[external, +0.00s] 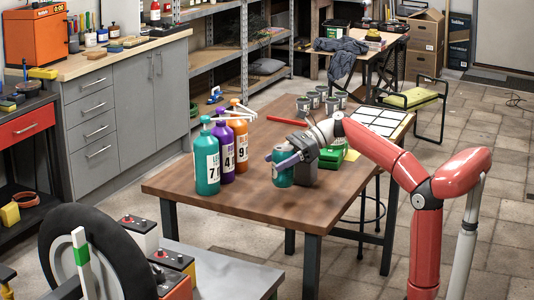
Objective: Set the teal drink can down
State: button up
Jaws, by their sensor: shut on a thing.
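The teal drink can (283,174) is upright at the middle of the wooden table (225,205). My gripper (284,160) is shut around the can's upper part, reaching in from the right. Part of the can is hidden by my gripper. I cannot tell whether the can's base touches the tabletop or is slightly above it.
Teal (207,160), purple (223,152) and orange (239,140) bottles stand left of the can. A grey container (305,174) and a green box (331,156) are close on its right. Several grey tins (304,107) stand behind. The table's front part is clear.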

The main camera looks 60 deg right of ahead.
aim_at(273, 181)
jog(key=shift+f+b, duration=0.9)
jog(key=shift+f, duration=1.8)
jog(key=shift+f, duration=0.15)
jog(key=o, duration=1)
jog(key=shift+c, duration=0.2)
jog(key=shift+d+r, duration=0.15)
jog(key=shift+r, duration=0.1)
jog(key=p+v, duration=0.2)
jog(key=v, duration=0.9)
jog(key=shift+s+d+p, duration=0.25)
jog(key=shift+d+p, duration=0.05)
